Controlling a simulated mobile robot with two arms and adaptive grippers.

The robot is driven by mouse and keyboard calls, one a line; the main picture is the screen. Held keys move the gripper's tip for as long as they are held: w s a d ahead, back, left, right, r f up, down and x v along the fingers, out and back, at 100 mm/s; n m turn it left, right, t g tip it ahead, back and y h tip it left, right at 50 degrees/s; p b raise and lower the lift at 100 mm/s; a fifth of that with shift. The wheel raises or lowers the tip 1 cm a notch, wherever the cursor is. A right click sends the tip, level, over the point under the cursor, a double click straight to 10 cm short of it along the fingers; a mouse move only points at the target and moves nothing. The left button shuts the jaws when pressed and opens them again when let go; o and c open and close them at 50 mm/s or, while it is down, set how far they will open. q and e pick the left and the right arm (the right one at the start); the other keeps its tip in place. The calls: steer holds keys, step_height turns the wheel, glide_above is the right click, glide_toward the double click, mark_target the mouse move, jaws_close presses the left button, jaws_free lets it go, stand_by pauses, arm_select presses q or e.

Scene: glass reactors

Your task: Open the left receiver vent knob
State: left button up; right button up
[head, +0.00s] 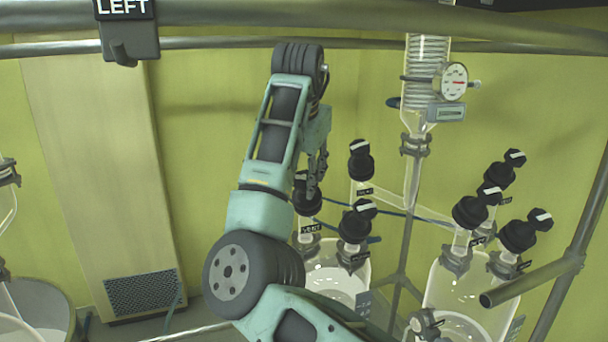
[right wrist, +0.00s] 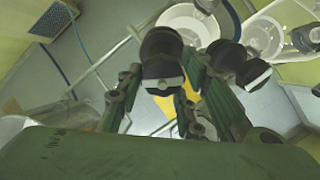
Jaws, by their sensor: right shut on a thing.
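The left receiver (head: 352,283) is a clear glass vessel at lower centre of the head view, with black knobs on its necks. Its vent knob (head: 306,203) is black, above a dark label that appears to read VENT. My right gripper (head: 316,183) reaches down to this knob from above, shut on it, and partly covers it. In the right wrist view the fingers of my right gripper (right wrist: 162,82) stand on both sides of a black knob (right wrist: 162,50) with a pale mark. How far the knob is turned cannot be told. My left gripper is out of view.
A second black knob (head: 355,225) stands close at the right of the vent knob. Another knob (head: 360,160) is behind. The right receiver (head: 452,300) has several knobs. A metal rail (head: 230,18) with a LEFT sign (head: 124,8) crosses the top.

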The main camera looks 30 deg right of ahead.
steer(key=o, duration=0.9)
steer(key=shift+a, duration=0.1)
steer(key=shift+o, duration=1)
steer(key=shift+w+a, duration=0.1)
steer(key=shift+r, duration=0.25)
steer(key=v, duration=1.1)
steer(key=shift+a+r, duration=0.15)
steer(key=shift+a, duration=0.05)
